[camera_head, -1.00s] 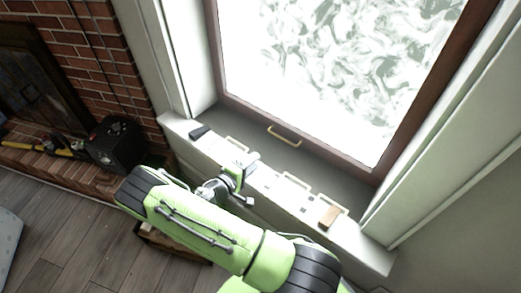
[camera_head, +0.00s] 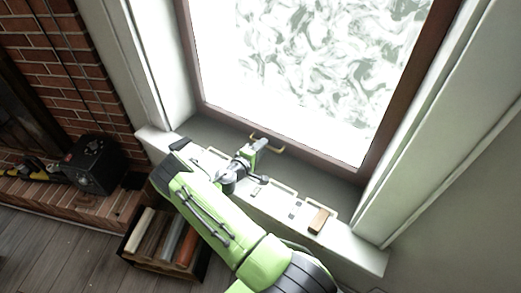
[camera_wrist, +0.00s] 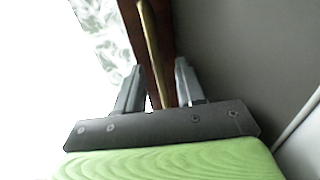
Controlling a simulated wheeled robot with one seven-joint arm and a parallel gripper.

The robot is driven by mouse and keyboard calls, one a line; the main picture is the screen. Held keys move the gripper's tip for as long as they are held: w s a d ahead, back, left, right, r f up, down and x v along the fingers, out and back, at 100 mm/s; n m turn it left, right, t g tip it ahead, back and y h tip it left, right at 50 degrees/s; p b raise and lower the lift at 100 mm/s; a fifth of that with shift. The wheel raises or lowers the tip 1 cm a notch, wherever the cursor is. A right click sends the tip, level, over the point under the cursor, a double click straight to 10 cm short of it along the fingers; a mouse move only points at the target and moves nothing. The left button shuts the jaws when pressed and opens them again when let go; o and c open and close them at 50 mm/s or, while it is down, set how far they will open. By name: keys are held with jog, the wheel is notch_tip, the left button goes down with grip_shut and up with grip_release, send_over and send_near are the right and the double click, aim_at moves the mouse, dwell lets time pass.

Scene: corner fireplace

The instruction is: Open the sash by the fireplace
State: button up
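The sash is a brown-framed window (camera_head: 300,62) with bright patterned glass, standing above the sill. A brass handle (camera_head: 270,143) sits at the bottom rail of its frame. My gripper (camera_head: 262,143) is at the left part of this handle in the head view. In the wrist view my gripper (camera_wrist: 160,84) has its two fingers apart, and the brass handle (camera_wrist: 150,50) and brown frame (camera_wrist: 163,70) run up between them. I see no finger touching the handle. The handle's lower end is hard to make out near the gripper.
The white sill (camera_head: 350,245) holds a wooden block (camera_head: 319,220), a dark item (camera_head: 180,144) and several pale frames. A brick fireplace (camera_head: 60,70) with a black box (camera_head: 95,163) stands at left. A crate of books (camera_head: 165,245) is on the floor below the sill.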

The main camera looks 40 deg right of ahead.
grip_shut()
jog(key=shift+r, duration=0.1)
notch_tip(320, 180, up, 27)
jog(key=p, duration=1.5)
jog(key=shift+r+p, duration=0.15)
jog(key=shift+p, duration=0.15)
grip_release()
jog(key=shift+f, duration=0.2)
jog(key=v, duration=1.5)
jog(key=shift+a, duration=0.4)
